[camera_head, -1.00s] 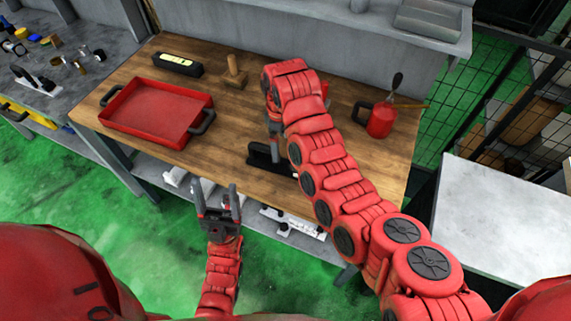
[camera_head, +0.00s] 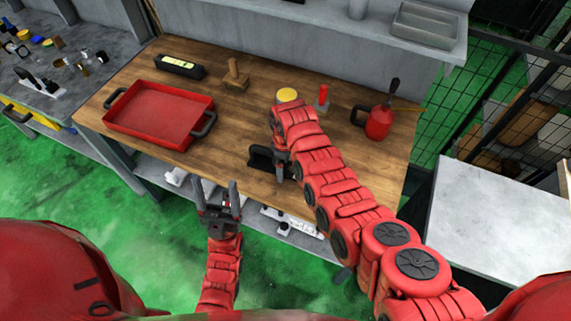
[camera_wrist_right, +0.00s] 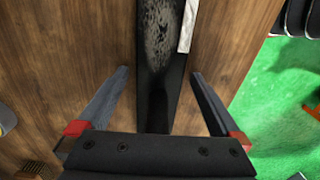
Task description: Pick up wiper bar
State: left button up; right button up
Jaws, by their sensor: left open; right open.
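The wiper bar (camera_head: 261,160) appears to be the dark bar lying near the front edge of the wooden workbench, partly hidden by my right arm in the head view. In the right wrist view the dark bar (camera_wrist_right: 158,60) runs lengthwise between the two fingers, with a pale strip along one edge near the top. My right gripper (camera_wrist_right: 160,73) is open, with a finger on each side of the bar and a gap to it. It also shows in the head view (camera_head: 283,166). My left gripper (camera_head: 215,184) is open and empty, in front of the bench edge.
A red tray (camera_head: 160,112) with black handles sits on the workbench (camera_head: 228,125) at left. Behind are a level (camera_head: 180,67), a wooden stamp-like tool (camera_head: 236,74), a yellow-topped item (camera_head: 287,95), a red-handled item (camera_head: 322,98) and a red oil can (camera_head: 379,121).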

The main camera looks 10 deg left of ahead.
jog(key=shift+c, duration=0.3)
grip_shut()
jog(key=shift+w+r, duration=0.1)
jog(key=shift+r, duration=0.05)
dwell(0.4)
